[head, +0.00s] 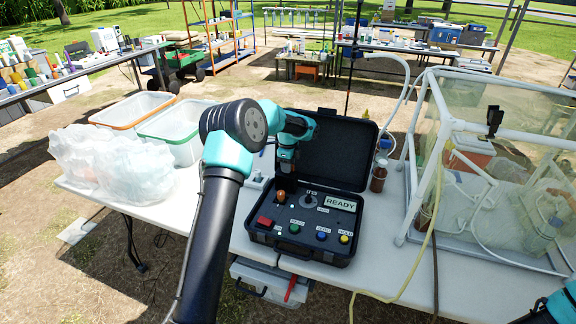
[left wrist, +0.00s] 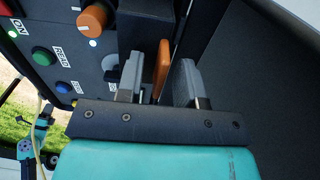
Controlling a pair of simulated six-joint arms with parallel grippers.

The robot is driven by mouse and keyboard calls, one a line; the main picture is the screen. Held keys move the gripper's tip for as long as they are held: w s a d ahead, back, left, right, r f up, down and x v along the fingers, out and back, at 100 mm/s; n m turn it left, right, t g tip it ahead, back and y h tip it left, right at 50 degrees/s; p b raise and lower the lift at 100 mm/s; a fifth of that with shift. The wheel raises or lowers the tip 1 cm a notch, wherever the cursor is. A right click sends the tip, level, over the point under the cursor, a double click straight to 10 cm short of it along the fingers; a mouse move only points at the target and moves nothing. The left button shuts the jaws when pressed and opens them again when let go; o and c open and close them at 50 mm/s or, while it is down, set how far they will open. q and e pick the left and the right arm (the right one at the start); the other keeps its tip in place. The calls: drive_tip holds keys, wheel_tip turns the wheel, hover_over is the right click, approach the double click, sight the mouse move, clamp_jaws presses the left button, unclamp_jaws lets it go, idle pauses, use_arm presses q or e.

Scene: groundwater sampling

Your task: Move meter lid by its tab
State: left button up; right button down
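The meter is an open black case (head: 300,253) on the white table, with its large lid (head: 345,150) standing up at the back. Its panel has a READY display (head: 340,203), coloured buttons and an orange-brown knob (head: 281,196). My left gripper (head: 287,168) points down over the rear left of the panel. In the left wrist view an orange tab (left wrist: 162,68) stands between the two grey fingers of this gripper (left wrist: 158,80), with a gap visible on its left side. The tab is hidden in the head view. A dark block (left wrist: 146,22) is beside the tab.
Two clear bins (head: 180,132) and a crumpled plastic bag (head: 105,165) stand at the left of the table. A brown sample bottle (head: 378,176) stands right of the meter. A clear, white-framed enclosure (head: 490,170) fills the right side.

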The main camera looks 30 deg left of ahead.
use_arm(q)
clamp_jaws()
drive_tip(key=shift+d, duration=0.1)
idle(0.5)
